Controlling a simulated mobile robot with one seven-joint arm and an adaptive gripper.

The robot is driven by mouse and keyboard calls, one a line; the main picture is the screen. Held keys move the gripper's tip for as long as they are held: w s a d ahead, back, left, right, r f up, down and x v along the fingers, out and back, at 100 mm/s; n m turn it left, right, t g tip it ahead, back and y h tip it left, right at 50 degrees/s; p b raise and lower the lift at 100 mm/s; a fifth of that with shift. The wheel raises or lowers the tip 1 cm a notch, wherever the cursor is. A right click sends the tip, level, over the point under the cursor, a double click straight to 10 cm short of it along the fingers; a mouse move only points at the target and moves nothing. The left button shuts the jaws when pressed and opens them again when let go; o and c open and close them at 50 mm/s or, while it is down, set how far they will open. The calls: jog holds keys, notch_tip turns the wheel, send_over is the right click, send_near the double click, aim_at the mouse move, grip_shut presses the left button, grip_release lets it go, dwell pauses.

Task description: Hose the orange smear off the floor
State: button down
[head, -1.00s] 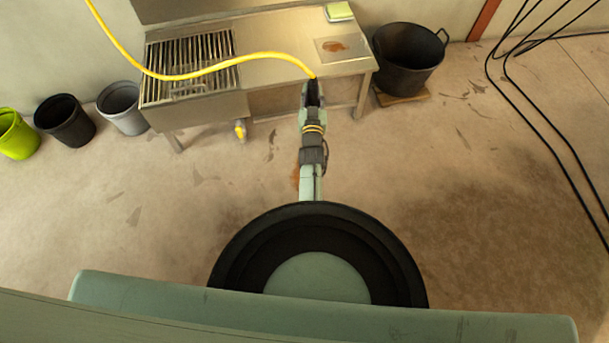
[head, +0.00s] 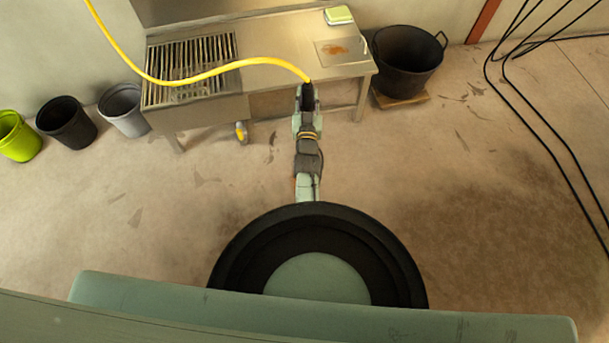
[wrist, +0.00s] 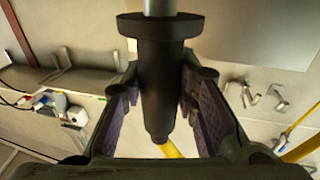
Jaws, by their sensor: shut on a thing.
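My gripper (head: 306,97) is stretched out in front of the steel table and is shut on a dark hose nozzle (wrist: 158,80). In the wrist view the nozzle lies between both purple-padded fingers, with a grey tip at the top of the picture. The yellow hose (head: 205,74) runs from the nozzle across the table to the upper left. On the floor, only a thin orange sliver of the smear (head: 294,186) shows beside my arm; my arm hides the rest. No water is visible.
The steel table (head: 275,62) has a grate, a plate with an orange-brown stain (head: 333,49) and a green-topped box (head: 338,15). A black tub (head: 405,60) stands right. Several buckets (head: 66,123) stand left. Black cables (head: 540,135) lie right. The middle floor is clear.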

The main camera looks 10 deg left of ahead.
jog(key=s+a+f+p, duration=0.2)
jog(key=s+p, duration=0.4)
jog(key=s, duration=0.7)
jog(key=shift+a+f+g, duration=0.15)
jog(key=shift+f+g, duration=0.15)
jog(key=shift+f, duration=0.15)
dwell(0.3)
jog(key=shift+w, duration=0.1)
dwell(1.4)
jog(key=w+a+b, duration=0.1)
jog(key=w+a, duration=0.1)
jog(key=w, duration=0.4)
jog(key=shift+w, duration=0.25)
dwell(0.5)
jog(key=shift+a, duration=0.1)
dwell(1.3)
jog(key=w+a, duration=0.2)
jog(key=w, duration=0.4)
jog(key=shift+w, duration=0.35)
dwell(0.4)
dwell(0.3)
